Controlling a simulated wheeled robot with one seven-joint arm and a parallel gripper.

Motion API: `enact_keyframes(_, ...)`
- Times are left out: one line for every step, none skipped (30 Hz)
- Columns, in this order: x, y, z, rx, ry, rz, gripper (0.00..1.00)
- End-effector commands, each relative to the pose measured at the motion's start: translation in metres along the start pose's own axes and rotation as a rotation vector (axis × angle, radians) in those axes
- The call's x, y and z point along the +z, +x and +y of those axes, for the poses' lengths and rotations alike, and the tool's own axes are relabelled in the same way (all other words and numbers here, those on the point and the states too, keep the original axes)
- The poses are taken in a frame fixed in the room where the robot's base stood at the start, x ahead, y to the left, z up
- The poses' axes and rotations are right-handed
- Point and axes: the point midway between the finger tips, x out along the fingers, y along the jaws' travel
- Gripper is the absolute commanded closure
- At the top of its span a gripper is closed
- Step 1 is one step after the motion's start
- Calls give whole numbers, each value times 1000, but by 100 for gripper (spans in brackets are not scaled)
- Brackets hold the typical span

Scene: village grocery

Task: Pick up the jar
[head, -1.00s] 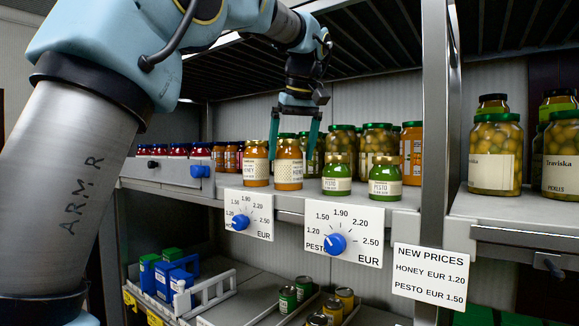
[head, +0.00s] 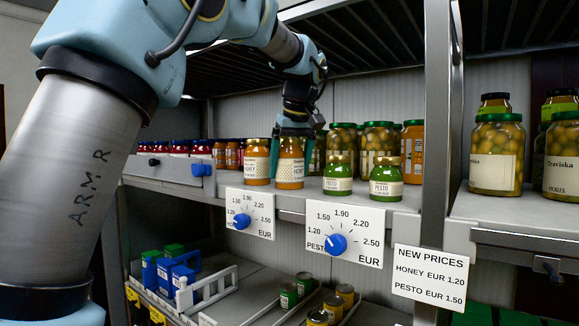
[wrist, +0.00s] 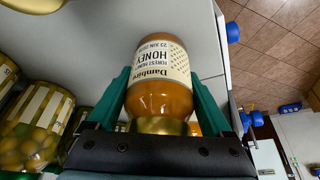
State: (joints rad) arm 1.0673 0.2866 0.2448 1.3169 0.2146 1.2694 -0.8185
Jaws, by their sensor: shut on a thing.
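The jar in my gripper is a honey jar (head: 290,165) with amber contents, a gold lid and a white label. It stands upright on the upper shelf. In the wrist view the same honey jar (wrist: 160,98) sits between the two green fingers, its label reading "HONEY". My gripper (head: 291,143) reaches down from above and is shut on this jar near its top; the fingers also show in the wrist view (wrist: 158,90). A second honey jar (head: 256,162) stands close on its left. Part of the held jar's lid is hidden by the gripper in the head view.
Two green pesto jars (head: 337,175) stand to the right near the shelf's front edge. Large olive jars (head: 379,145) stand behind them. A metal post (head: 436,150) rises further right. Price dials (head: 337,243) hang on the shelf front, and a shelf lies overhead.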

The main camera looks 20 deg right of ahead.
Motion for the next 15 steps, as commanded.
enact_keyframes(0, 0, 0, 0, 0, 0, 47)
enact_keyframes(0, 0, 0, 0, 0, 0, 51)
enact_keyframes(0, 0, 0, 0, 0, 0, 55)
enact_keyframes(0, 0, 0, 0, 0, 0, 58)
enact_keyframes(0, 0, 0, 0, 0, 0, 62)
enact_keyframes(0, 0, 0, 0, 0, 0, 66)
enact_keyframes(0, 0, 0, 0, 0, 0, 70)
enact_keyframes(0, 0, 0, 0, 0, 0, 73)
enact_keyframes(0, 0, 0, 0, 0, 0, 78)
enact_keyframes(0, 0, 0, 0, 0, 0, 81)
enact_keyframes(0, 0, 0, 0, 0, 0, 84)
enact_keyframes(0, 0, 0, 0, 0, 0, 89)
enact_keyframes(0, 0, 0, 0, 0, 0, 92)
enact_keyframes(0, 0, 0, 0, 0, 0, 96)
enact_keyframes(0, 0, 0, 0, 0, 0, 100)
